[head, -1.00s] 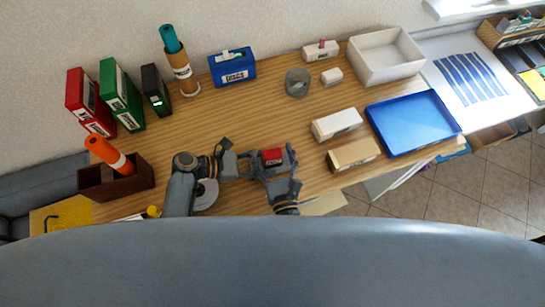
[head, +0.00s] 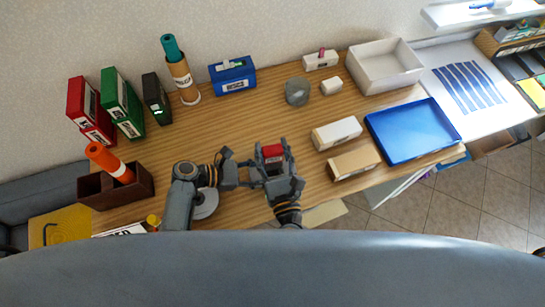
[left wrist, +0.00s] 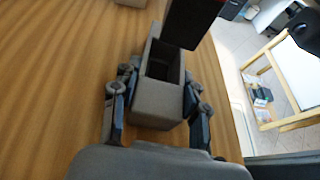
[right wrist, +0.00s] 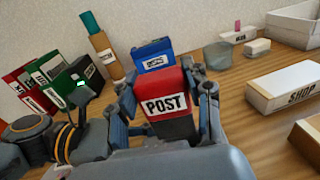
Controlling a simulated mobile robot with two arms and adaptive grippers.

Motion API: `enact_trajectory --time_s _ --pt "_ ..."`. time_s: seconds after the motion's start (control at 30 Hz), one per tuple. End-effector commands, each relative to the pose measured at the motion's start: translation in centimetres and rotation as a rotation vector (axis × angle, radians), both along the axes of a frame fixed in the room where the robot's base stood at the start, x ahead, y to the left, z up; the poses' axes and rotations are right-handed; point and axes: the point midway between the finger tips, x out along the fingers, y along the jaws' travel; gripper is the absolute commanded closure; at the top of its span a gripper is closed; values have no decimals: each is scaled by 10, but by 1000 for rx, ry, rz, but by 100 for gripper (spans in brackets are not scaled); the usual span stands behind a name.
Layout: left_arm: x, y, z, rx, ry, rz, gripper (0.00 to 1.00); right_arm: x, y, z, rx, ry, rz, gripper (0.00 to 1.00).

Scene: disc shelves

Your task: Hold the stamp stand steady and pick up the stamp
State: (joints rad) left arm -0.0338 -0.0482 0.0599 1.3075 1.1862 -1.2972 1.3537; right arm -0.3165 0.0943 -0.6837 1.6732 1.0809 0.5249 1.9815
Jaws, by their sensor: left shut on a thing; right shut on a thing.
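The stamp has a red body labelled POST and a dark lower part. In the head view it (head: 273,152) is between the fingers of my right gripper (head: 272,160), and in the right wrist view the stamp (right wrist: 166,100) is gripped from both sides. The stamp stand is a grey-brown open box; in the left wrist view the stand (left wrist: 158,108) is between the fingers of my left gripper (left wrist: 158,118), which is shut on it. The dark end of the stamp (left wrist: 192,22) shows above the far end of the stand's empty-looking slot.
A white SHOP box (head: 337,133), a tan box (head: 353,162) and a blue tray (head: 430,110) are to the right. A blue box (head: 232,75) and a grey cup (head: 297,91) stand behind. A dark holder (head: 135,187) with an orange tube is at left. The table middle is clear.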

Motion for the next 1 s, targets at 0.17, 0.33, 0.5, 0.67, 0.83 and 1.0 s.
enact_trajectory --time_s 0.17,0.33,0.5,0.67,0.83,1.0 --pt "-1 0 -1 1 1 -1 87 0 0 25 4 1 -2 84" --pt "-1 0 -1 1 1 -1 87 0 0 32 -1 -1 0 84" --pt "-1 0 -1 1 1 -1 87 0 0 32 -1 0 0 84" --pt "-1 0 -1 1 1 -1 29 0 0 32 -1 -1 0 84" --pt "0 0 0 1 1 -1 29 0 0 32 -1 -1 0 84" --pt "-1 2 0 1 0 0 29 0 0 32 -1 -1 0 84"
